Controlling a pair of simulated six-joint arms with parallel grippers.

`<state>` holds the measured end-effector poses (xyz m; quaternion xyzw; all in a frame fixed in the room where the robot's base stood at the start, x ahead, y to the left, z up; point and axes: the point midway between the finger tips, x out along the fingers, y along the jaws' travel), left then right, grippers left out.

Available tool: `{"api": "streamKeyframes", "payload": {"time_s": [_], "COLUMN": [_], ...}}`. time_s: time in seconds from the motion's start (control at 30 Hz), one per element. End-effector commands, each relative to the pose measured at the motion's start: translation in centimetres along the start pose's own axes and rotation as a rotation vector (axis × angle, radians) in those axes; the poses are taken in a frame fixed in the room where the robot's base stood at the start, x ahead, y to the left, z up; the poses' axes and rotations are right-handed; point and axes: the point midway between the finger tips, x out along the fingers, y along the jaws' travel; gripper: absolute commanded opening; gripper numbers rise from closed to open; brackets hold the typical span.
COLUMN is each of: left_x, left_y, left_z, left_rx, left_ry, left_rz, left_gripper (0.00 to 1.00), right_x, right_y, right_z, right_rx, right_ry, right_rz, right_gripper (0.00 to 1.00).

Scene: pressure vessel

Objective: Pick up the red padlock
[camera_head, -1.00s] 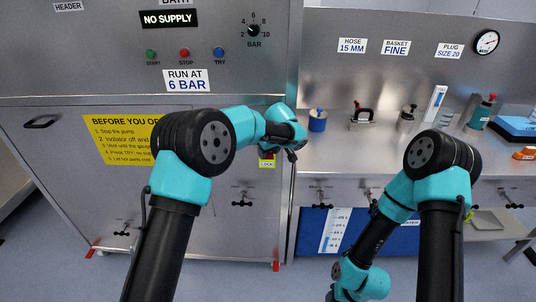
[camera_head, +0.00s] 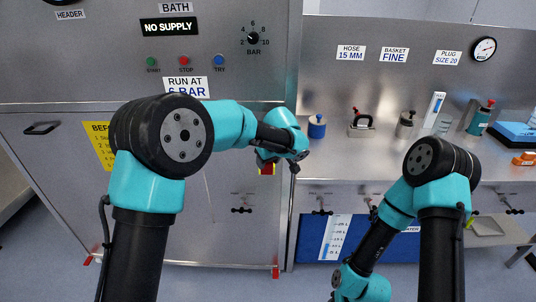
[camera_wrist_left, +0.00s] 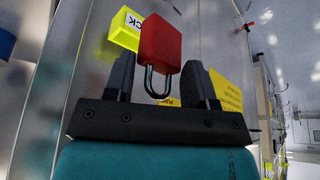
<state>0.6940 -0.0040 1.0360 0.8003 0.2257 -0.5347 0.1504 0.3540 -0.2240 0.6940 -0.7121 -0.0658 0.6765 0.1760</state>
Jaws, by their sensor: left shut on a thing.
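The red padlock (camera_wrist_left: 160,43) is between the two fingers of my left gripper (camera_wrist_left: 160,82) in the left wrist view. Its body is at the fingertips and its metal shackle points toward the palm. My left gripper is shut on it. In the head view the padlock (camera_head: 267,169) is a small red patch under my left wrist, before the steel cabinet front; my arm hides most of the gripper. A yellow tag (camera_wrist_left: 126,27) is beside the padlock; I cannot tell whether it is attached. My right gripper is out of view below the frame.
The steel cabinet (camera_head: 60,190) with a yellow notice (camera_head: 98,145) is close behind the left gripper. On the counter to the right stand a blue canister (camera_head: 317,127), a clamp-like part (camera_head: 361,124) and a grey weight-like part (camera_head: 406,124). A blue panel is below.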

Motion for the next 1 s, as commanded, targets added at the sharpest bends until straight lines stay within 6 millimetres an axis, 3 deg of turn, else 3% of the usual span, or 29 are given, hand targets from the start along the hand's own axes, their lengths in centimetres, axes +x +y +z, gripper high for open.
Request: {"api": "streamKeyframes", "payload": {"time_s": [0.2, 0.4, 1.0], "left_x": [-2.1, -3.3, -3.7], "left_y": [-2.6, -4.1, -4.7], "left_z": [3.6, 5.9, 6.7], "left_rx": [0.003, 0.002, -0.001], "left_ry": [0.0, 0.0, 0.0], "left_rz": [0.001, 0.001, 0.001], "left_gripper": [0.25, 0.25, 0.25], "right_x": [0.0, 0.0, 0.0], "right_y": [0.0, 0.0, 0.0], "right_z": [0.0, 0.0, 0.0], "right_rx": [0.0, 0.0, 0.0], "right_ry": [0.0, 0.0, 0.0], "right_rz": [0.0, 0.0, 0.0], "right_gripper": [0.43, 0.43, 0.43]}}
